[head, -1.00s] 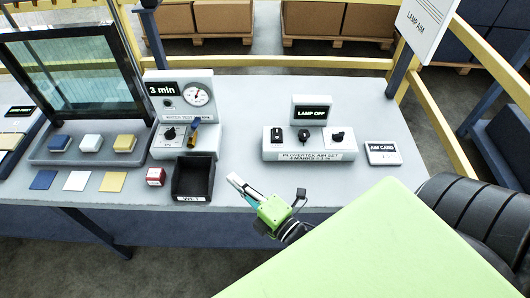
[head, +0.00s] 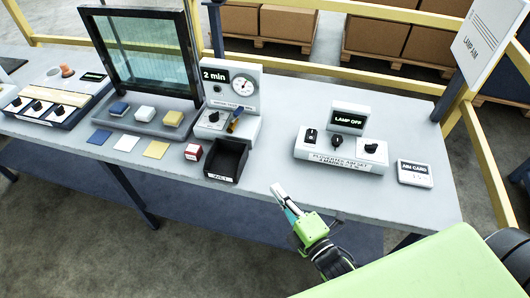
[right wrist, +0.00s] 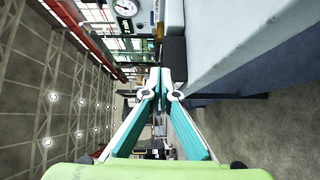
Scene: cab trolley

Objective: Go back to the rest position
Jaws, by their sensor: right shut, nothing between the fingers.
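My right gripper (head: 282,196) is in the lower middle of the head view, at the front edge of the grey bench (head: 262,188). Its green body and dark wrist come in from the lower right. In the right wrist view its two teal-sided fingers (right wrist: 160,78) meet at the tips with nothing between them. The gripper is apart from the controls on the bench. My left gripper does not show in either view.
A black bin (head: 226,160) stands near the bench's front edge, left of the gripper. A timer unit (head: 232,100) reads 2 min. Yellow rails (head: 490,170) border the bench's right side.

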